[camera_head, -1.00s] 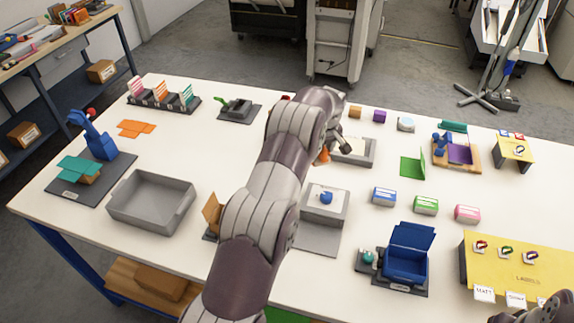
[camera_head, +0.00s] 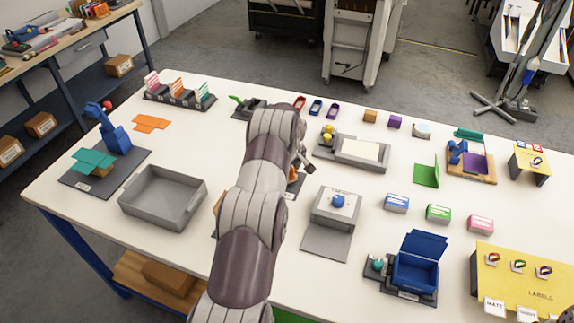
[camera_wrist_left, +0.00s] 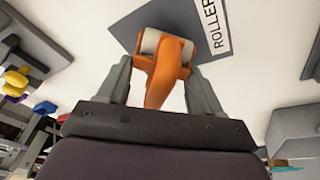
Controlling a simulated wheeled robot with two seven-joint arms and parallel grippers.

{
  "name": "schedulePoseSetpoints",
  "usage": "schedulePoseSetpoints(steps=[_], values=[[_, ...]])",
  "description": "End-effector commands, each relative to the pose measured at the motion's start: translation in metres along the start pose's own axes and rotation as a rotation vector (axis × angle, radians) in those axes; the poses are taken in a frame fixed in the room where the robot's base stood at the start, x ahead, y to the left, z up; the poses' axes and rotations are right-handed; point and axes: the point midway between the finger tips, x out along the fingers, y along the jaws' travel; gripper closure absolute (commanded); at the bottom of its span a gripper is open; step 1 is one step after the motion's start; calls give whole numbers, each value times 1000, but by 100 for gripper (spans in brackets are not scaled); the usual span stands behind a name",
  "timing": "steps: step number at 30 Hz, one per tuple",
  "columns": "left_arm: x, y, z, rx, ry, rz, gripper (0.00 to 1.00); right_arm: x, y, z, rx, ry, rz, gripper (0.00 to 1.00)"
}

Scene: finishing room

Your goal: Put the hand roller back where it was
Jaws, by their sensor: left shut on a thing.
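The hand roller (camera_wrist_left: 168,62) has an orange frame and handle and a pale cylinder. My left gripper (camera_wrist_left: 160,78) is shut on it, with one finger on each side. In the wrist view the roller's head overlaps a dark grey mat (camera_wrist_left: 125,28) marked with a white label (camera_wrist_left: 214,22) reading "ROLLER". I cannot tell whether the roller touches the mat or hangs just above it. In the head view my left arm hides most of this spot; only a bit of orange (camera_head: 293,177) shows beside the wrist. My right gripper is not in view.
A grey tray with a pale slab (camera_head: 360,150) stands just behind and right. A grey block stand with a blue knob (camera_head: 330,215) is to the right. An empty grey bin (camera_head: 150,205) lies to the left. Blue, green and pink boxes (camera_head: 438,213) stand further right.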

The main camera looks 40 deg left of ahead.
Motion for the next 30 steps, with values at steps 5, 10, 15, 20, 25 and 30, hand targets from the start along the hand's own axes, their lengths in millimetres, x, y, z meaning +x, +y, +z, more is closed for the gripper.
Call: schedulePoseSetpoints(steps=[5,10,15,20,25,30], values=[[6,1,1,0,4,3,63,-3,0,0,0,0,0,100],[8,0,2,0,3,2,63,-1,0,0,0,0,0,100],[13,0,3,0,2,2,63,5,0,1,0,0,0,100],[18,-1,6,0,-1,0,63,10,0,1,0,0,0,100],[21,-2,8,0,-5,-3,73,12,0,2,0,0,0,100],[21,-2,7,0,-4,-2,9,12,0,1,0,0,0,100]])
